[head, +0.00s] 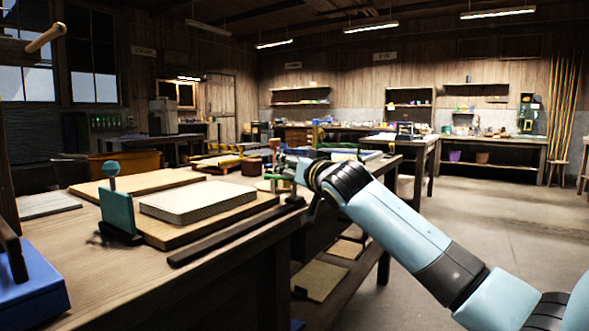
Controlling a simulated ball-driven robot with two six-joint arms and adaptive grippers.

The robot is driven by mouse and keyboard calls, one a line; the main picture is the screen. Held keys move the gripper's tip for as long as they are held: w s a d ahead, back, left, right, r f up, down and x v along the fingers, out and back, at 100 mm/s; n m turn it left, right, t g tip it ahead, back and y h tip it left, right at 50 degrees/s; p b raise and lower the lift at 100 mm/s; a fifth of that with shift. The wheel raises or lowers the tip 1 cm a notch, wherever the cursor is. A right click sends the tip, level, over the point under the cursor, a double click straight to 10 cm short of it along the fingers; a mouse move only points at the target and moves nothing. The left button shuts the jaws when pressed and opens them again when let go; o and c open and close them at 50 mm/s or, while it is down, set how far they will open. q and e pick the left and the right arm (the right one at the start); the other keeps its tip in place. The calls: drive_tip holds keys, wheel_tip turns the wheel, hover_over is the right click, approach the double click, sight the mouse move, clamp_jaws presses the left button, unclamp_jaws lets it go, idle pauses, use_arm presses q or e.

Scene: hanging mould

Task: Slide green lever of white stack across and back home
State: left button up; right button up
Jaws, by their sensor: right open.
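A white stack (198,198), a thick pale slab of sheets, lies on a wooden board (165,235) on the near bench. My right gripper (277,171) is open at the far right corner of the board, right of the stack and well apart from the teal plate. Small green parts show by its fingers; I cannot tell what they belong to. My left gripper is not in view.
A dark rail (238,231) runs along the board's front edge. A blue box (30,291) sits at the lower left. Another wooden board (138,184) lies behind the stack. A brown round pot (251,167) stands near my right gripper. Open floor (485,215) lies to the right.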

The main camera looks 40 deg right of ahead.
clamp_jaws()
idle(0.3)
drive_tip(key=shift+a, duration=0.1)
